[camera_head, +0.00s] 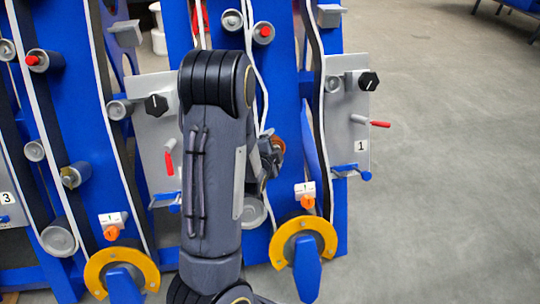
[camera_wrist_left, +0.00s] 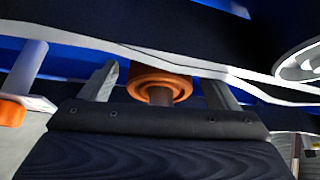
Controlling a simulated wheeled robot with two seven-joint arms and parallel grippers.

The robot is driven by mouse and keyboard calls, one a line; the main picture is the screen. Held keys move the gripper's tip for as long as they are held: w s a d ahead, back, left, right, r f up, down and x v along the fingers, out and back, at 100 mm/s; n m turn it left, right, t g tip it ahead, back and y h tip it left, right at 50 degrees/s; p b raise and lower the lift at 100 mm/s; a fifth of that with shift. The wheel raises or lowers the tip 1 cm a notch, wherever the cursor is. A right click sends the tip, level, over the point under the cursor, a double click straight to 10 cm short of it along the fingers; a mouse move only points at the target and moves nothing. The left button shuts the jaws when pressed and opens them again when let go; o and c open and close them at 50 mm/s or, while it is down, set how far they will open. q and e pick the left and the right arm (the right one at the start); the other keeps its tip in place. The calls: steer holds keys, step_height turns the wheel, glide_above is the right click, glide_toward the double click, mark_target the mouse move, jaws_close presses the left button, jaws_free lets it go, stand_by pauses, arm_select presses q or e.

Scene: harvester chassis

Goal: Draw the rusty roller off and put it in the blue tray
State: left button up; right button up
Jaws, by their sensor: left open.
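The rusty roller (camera_wrist_left: 160,82), orange-brown with a darker core, sits under the dark belt in the left wrist view. In the head view only a small part of the roller (camera_head: 279,144) shows beside my left gripper (camera_head: 268,155). My left gripper is open, with one grey finger on each side of the roller in the wrist view (camera_wrist_left: 163,84). I cannot tell whether the fingers touch it. My left arm hides much of the middle of the chassis. I cannot make out a blue tray. My right gripper is not in view.
Blue uprights (camera_head: 290,90) carry belts with white edges and several grey rollers. A grey panel (camera_head: 347,115) with a black knob and a red-handled lever (camera_head: 380,124) stands to the right. Yellow ring guards (camera_head: 303,241) are low in front.

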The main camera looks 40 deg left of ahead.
arm_select(q)
steer(key=shift+x, duration=0.8)
steer(key=c, duration=1.5)
steer(key=shift+o, duration=0.2)
steer(key=s+d+r+p, duration=0.4)
steer(key=s+d+r, duration=0.2)
steer(key=d, duration=0.2)
steer(key=shift+s, duration=0.25)
steer(key=shift+d, duration=0.1)
stand_by(0.5)
